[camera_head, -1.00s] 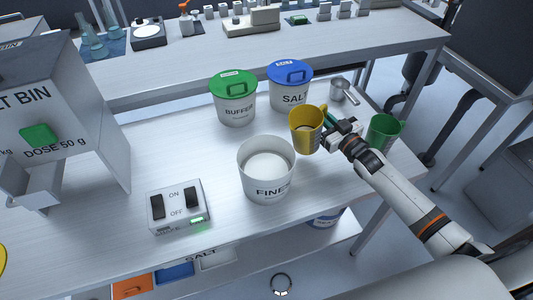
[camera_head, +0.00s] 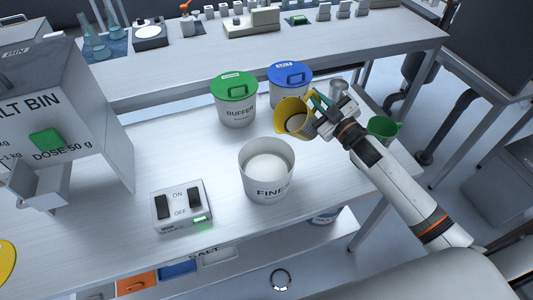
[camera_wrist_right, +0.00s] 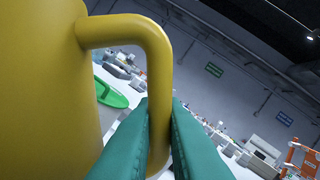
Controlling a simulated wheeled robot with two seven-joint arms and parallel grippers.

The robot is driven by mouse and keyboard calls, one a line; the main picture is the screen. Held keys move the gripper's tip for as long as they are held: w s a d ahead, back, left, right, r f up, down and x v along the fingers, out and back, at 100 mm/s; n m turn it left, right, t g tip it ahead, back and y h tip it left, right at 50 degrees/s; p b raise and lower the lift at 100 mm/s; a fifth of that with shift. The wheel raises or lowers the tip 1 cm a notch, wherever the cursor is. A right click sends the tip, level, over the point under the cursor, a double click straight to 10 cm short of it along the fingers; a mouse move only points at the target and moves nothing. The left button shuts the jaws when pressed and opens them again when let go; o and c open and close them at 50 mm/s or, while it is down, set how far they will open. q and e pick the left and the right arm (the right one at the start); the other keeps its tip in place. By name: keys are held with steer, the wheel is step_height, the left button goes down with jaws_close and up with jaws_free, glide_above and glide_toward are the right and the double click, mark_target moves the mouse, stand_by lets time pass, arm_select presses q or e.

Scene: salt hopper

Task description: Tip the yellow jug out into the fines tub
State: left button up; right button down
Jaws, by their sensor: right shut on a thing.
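The yellow jug (camera_head: 284,110) is held in the air by my right gripper (camera_head: 321,106), up and to the right of the fines tub. It is tilted, with its mouth turned toward the lower front, and pale contents show inside. In the right wrist view the teal fingers (camera_wrist_right: 160,135) are shut on the handle of the yellow jug (camera_wrist_right: 45,90). The white fines tub (camera_head: 266,190) stands upright and open on the table, with white material inside. I see no stream falling from the jug. My left gripper does not show.
The green-lidded buffer tub (camera_head: 238,110) and blue-lidded salt tub (camera_head: 283,88) stand behind the jug. A green jug (camera_head: 383,130) is at the right edge, beside my right forearm. A switch box (camera_head: 181,207) and the salt bin (camera_head: 80,130) are left. Table between them is clear.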

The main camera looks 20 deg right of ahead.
steer(key=shift+a+f+n, duration=0.1)
steer(key=shift+f+n, duration=0.1)
steer(key=shift+n, duration=0.1)
steer(key=shift+s+a+r+n+b, duration=0.15)
steer(key=shift+a+r+n+b, duration=0.15)
steer(key=shift+n+b, duration=0.2)
steer(key=shift+s+a+r+n+y+b, duration=0.1)
steer(key=shift+a+n+y+b, duration=0.05)
steer(key=shift+n+y+b, duration=0.2)
steer(key=shift+n, duration=0.25)
